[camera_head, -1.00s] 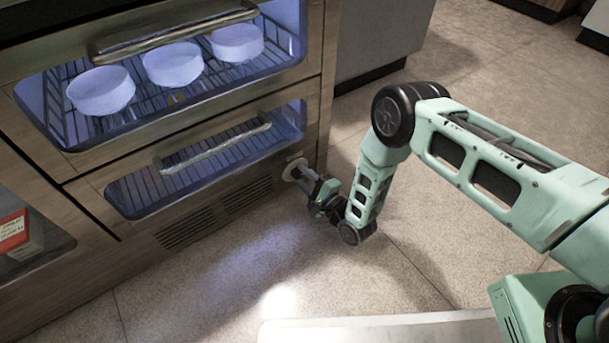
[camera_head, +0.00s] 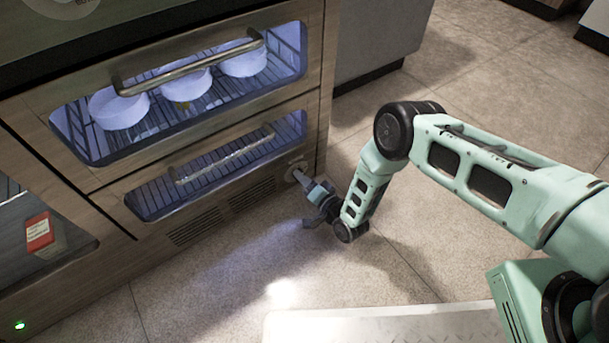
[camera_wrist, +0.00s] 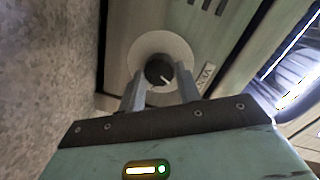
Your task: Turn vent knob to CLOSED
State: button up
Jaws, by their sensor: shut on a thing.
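The vent knob (camera_wrist: 159,70) is dark and round, with a white pointer line, on a pale round plate (camera_wrist: 147,42) in the wrist view. The line slants toward the lower right of that picture. My gripper (camera_wrist: 160,82) has one finger on each side of the knob and is shut on it. In the head view my gripper (camera_head: 305,180) reaches the plate (camera_head: 296,167) at the cabinet's lower right corner; the knob is hard to make out there. Partly legible lettering (camera_wrist: 206,74), seemingly "VENT", is beside the plate. I cannot read a CLOSED mark.
The wooden cabinet (camera_head: 318,120) has two lit glazed drawers with bar handles. White round tubs (camera_head: 118,108) sit in the upper one. Vent slots (camera_head: 196,226) are left of the knob. A red box (camera_head: 39,232) is in the lower left bay. The floor (camera_head: 200,290) in front is clear.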

jog(key=n+p, duration=0.2)
jog(key=n, duration=0.2)
jog(key=shift+s+h, duration=0.1)
jog(key=shift+h, duration=0.2)
jog(key=shift+n, duration=0.4)
jog(key=o, duration=1)
